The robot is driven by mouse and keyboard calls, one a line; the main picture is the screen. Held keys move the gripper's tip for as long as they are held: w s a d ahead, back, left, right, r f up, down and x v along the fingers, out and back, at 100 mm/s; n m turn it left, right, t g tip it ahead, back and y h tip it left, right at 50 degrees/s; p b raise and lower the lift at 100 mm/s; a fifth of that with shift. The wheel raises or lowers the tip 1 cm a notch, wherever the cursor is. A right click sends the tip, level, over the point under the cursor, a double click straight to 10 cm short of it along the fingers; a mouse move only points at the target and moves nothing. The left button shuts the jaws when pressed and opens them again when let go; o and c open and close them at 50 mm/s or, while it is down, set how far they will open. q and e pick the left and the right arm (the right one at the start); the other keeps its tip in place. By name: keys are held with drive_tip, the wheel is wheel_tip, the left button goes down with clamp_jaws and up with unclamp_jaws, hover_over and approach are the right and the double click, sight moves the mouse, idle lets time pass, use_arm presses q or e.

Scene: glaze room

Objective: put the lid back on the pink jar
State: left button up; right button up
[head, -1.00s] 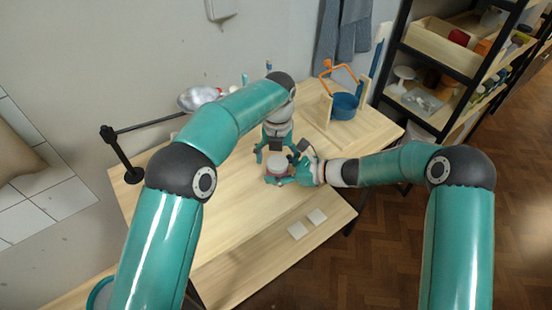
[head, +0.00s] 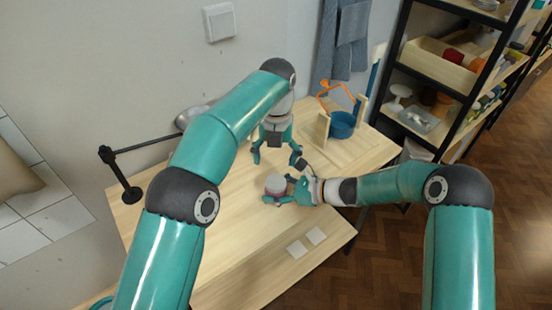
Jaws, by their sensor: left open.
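The pink jar (head: 274,194) stands on the wooden table (head: 232,225), small in the head view. A pale, whitish round top (head: 275,183), which looks like the lid, sits on it; I cannot tell how well it is seated. My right gripper (head: 281,191) comes in from the right with its fingers around the jar's side and looks shut on it. My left gripper (head: 278,158) is open and empty, behind the jar and apart from it, pointing down.
Two white tiles (head: 306,242) lie near the table's front edge. A blue pot (head: 342,124) and a wooden stand with an orange handle are at the back right. A black post (head: 121,175) with a horizontal arm stands at the left. The table's left part is clear.

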drive_tip(key=o, duration=0.4)
drive_tip(key=v, duration=1.1)
drive_tip(key=shift+d, duration=0.2)
drive_tip(key=shift+s+d+r, duration=0.1)
drive_tip(key=shift+s+d, duration=0.05)
drive_tip(key=shift+d, duration=0.05)
